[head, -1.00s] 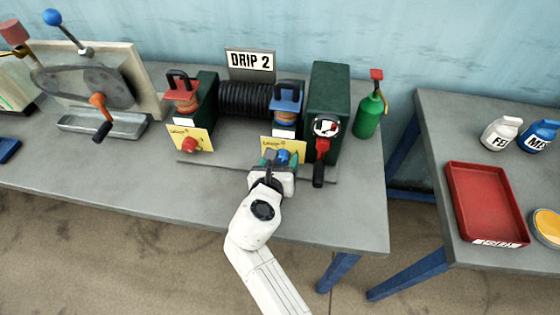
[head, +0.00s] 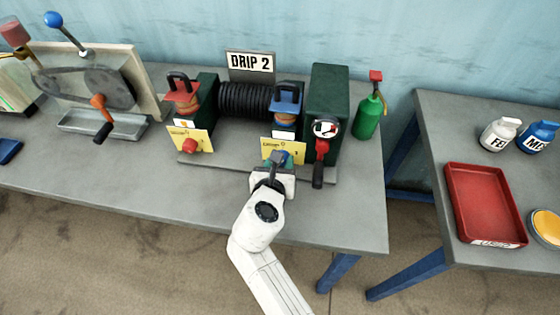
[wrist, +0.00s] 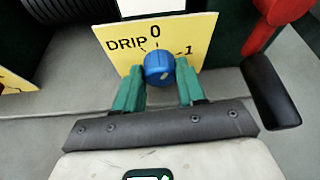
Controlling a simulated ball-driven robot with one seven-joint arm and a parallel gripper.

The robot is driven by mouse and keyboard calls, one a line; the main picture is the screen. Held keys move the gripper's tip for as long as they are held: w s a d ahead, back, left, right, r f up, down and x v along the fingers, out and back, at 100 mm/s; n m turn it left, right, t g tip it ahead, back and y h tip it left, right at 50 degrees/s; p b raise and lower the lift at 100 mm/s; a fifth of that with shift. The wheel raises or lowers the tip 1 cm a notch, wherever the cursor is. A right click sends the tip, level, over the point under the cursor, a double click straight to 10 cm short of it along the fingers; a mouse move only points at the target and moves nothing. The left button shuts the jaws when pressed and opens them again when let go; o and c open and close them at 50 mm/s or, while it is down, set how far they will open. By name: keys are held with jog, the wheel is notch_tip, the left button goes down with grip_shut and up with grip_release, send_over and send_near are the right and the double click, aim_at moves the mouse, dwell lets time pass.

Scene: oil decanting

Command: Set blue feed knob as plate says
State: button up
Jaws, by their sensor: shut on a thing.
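The blue feed knob (wrist: 159,66) stands before a yellow dial card (wrist: 112,45) printed DRIP, 0 and 1 in the wrist view. A short pale mark shows on the knob's lower right face; I cannot tell which print it points at. My gripper (wrist: 158,82) has its green fingers on either side of the knob, shut on it. In the head view my gripper (head: 277,160) reaches the knob below the blue-topped oiler (head: 286,103), and its fingers largely hide the knob. The plate (head: 250,62) behind the coil reads DRIP 2.
A red knob (head: 190,146) with its own yellow card is at left. A red lever with a black handle (head: 318,174) hangs close right of my gripper. A black ribbed coil (head: 243,99) lies between the oilers.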

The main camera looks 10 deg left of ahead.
jog(key=shift+d+m+y+p, duration=0.2)
jog(key=shift+m+y+p, duration=0.3)
jog(key=shift+m, duration=0.3)
jog(key=shift+d+f+m+y, duration=0.1)
jog(key=shift+f+m+y, duration=0.05)
jog(key=shift+m+y, duration=0.95)
jog(key=m+y+b, duration=0.1)
jog(key=m+b, duration=0.1)
jog(key=m, duration=0.1)
jog(key=shift+d+f+t, duration=0.1)
jog(key=shift+t, duration=0.3)
jog(key=shift+m+y+b, duration=0.5)
jog(key=shift+b, duration=0.1)
jog(key=o, duration=1.1)
jog(key=shift+c, duration=0.2)
jog(key=shift+d, duration=0.1)
jog(key=shift+f, duration=0.1)
